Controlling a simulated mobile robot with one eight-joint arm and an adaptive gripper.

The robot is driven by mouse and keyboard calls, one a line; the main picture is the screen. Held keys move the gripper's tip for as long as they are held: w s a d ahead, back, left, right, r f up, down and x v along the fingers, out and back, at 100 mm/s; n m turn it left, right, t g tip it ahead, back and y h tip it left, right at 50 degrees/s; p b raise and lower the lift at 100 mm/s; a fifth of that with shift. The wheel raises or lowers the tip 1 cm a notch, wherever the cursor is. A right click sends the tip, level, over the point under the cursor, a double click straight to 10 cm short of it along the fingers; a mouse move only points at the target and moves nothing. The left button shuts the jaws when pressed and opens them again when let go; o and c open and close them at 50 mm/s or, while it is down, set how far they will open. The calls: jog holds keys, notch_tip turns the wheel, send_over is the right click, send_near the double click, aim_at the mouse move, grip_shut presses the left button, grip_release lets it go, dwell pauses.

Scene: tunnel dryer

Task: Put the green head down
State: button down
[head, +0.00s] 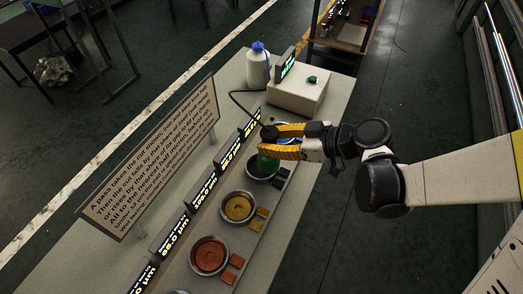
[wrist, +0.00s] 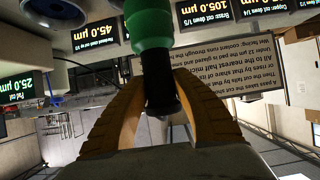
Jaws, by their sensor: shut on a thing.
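My gripper (head: 268,143) is shut on the green head (head: 268,163), which hangs below the fingers in the head view. In the wrist view the green head (wrist: 150,22) has a black stem (wrist: 158,80) between the two yellow fingers. In the head view the green head overlaps a round dish with a dark inside (head: 257,174). I cannot tell whether it touches the dish or hangs above it.
A dish of yellow material (head: 238,207) and a dish of orange-red material (head: 209,256) stand in the same row. Lit displays (head: 203,187) and a text board (head: 155,160) run alongside. A white bottle (head: 258,68) and a box with a green button (head: 298,92) stand at the far end.

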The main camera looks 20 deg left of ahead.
jog(key=w+a+f+b, duration=0.2)
jog(key=a+f, duration=0.1)
jog(key=f, duration=0.3)
jog(key=shift+w+b, duration=0.15)
jog(key=shift+b, duration=0.25)
jog(key=shift+f, duration=0.15)
jog(key=shift+f, duration=0.1)
jog(key=c, duration=1.1)
grip_release()
